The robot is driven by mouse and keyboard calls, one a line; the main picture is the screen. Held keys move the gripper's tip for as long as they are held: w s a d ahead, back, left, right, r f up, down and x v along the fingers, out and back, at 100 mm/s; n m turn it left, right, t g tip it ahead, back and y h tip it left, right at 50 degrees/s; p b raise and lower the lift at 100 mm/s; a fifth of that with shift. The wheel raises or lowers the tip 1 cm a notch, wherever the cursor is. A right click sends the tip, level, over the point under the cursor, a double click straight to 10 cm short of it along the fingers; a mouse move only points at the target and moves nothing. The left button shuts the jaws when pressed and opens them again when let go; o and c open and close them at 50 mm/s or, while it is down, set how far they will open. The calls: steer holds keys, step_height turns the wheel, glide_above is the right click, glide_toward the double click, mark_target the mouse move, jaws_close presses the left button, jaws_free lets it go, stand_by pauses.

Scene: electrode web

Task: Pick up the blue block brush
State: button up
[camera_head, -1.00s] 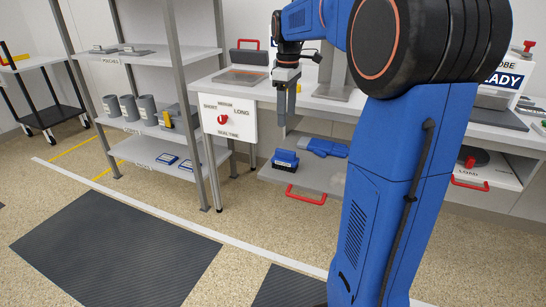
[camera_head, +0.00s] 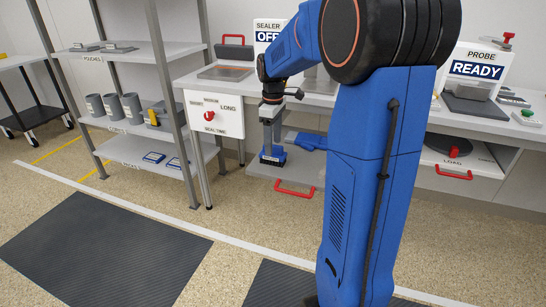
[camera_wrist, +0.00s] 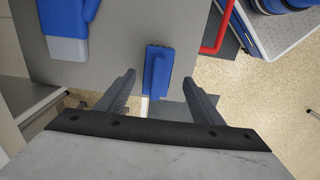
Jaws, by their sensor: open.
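The blue block brush (camera_head: 273,156) lies in the open drawer with the red handle, under my gripper. In the wrist view my gripper (camera_wrist: 160,84) is open, one finger on either side of the brush's near end. I cannot tell how far above the drawer floor the fingertips are.
A second blue item (camera_head: 312,141) lies in the drawer; in the wrist view it shows a pale grey-blue end (camera_wrist: 68,48). The drawer's red handle (camera_head: 294,189) is at its front. A shelf rack (camera_head: 145,98) is farther left.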

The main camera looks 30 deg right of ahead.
steer(key=f, duration=0.4)
steer(key=shift+w+d+f, duration=0.1)
steer(key=shift+w, duration=0.15)
steer(key=c, duration=1.2)
step_height(320, 180, up, 10)
steer(key=shift+r, duration=0.1)
